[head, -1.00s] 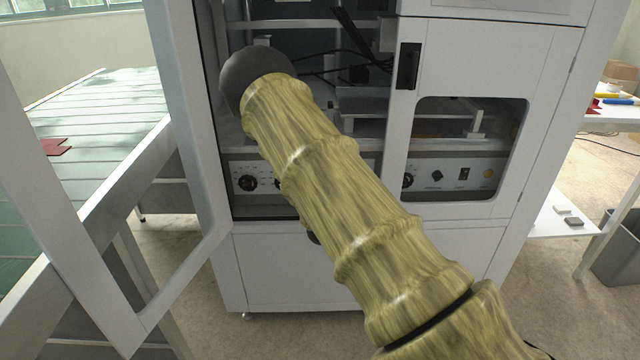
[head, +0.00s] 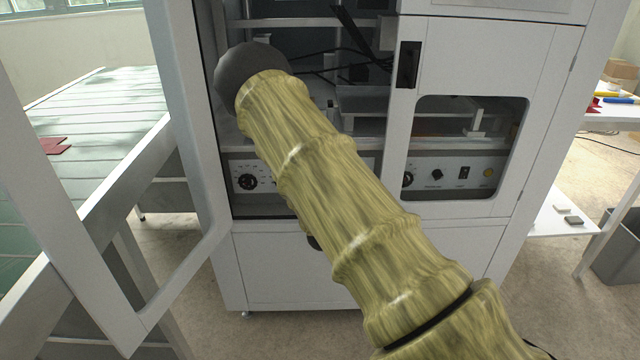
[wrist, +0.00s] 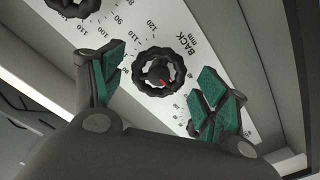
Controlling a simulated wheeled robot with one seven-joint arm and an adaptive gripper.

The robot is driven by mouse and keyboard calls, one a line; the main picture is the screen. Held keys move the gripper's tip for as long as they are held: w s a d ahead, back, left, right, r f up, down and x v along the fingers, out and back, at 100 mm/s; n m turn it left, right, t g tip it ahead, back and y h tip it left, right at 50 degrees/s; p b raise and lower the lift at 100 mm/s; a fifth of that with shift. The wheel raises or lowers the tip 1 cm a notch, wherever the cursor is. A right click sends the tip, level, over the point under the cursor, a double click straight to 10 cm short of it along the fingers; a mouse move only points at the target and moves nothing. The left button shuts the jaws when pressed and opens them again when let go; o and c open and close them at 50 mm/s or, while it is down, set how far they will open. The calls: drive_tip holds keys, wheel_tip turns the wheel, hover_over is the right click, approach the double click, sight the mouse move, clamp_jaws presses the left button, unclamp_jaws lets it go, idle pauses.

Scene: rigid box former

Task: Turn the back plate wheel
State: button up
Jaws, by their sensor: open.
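The back plate wheel (wrist: 158,72) is a black lobed handwheel with a small red mark at its hub. It sits on a white scale plate (wrist: 188,62) marked "BACK mm" with numbers around it. My gripper (wrist: 161,80) is open, with a green-padded finger on each side of the wheel in the wrist view. I see no finger touching the wheel, and cannot tell the depth between them. In the head view, my arm and its dark end joint hide the gripper and the wheel.
A second black handwheel (wrist: 74,4) is at the top left of the wrist view. In the head view, the white machine cabinet (head: 290,262) has an open door (head: 172,100) at left, beside a slatted table (head: 90,120). A closed windowed door (head: 470,60) is at right.

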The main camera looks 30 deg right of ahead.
drive_tip(key=v, duration=0.9)
drive_tip(key=shift+s, duration=0.3)
drive_tip(key=shift+a, duration=0.15)
drive_tip(key=s+a+f+g+y, duration=0.3)
drive_tip(key=s+a+f+g, duration=0.15)
drive_tip(key=s+f, duration=0.55)
drive_tip(key=s+a+f+g+y, duration=0.25)
drive_tip(key=s+a+f, duration=0.25)
drive_tip(key=s+f, duration=0.5)
drive_tip(key=s+a+f+g+y, duration=0.2)
drive_tip(key=s+a+f+g, duration=0.2)
drive_tip(key=s+a+f, duration=0.35)
drive_tip(key=s+a+f+g+y, duration=0.1)
drive_tip(key=s+a+g, duration=0.15)
drive_tip(key=s, duration=0.55)
drive_tip(key=s+a+f+g+y, duration=0.1)
drive_tip(key=s+a+g, duration=0.15)
drive_tip(key=s, duration=0.45)
wheel_tip(320, 180, up, 15)
drive_tip(key=m+p, duration=0.1)
drive_tip(key=p, duration=1.3)
drive_tip(key=shift+t, duration=0.4)
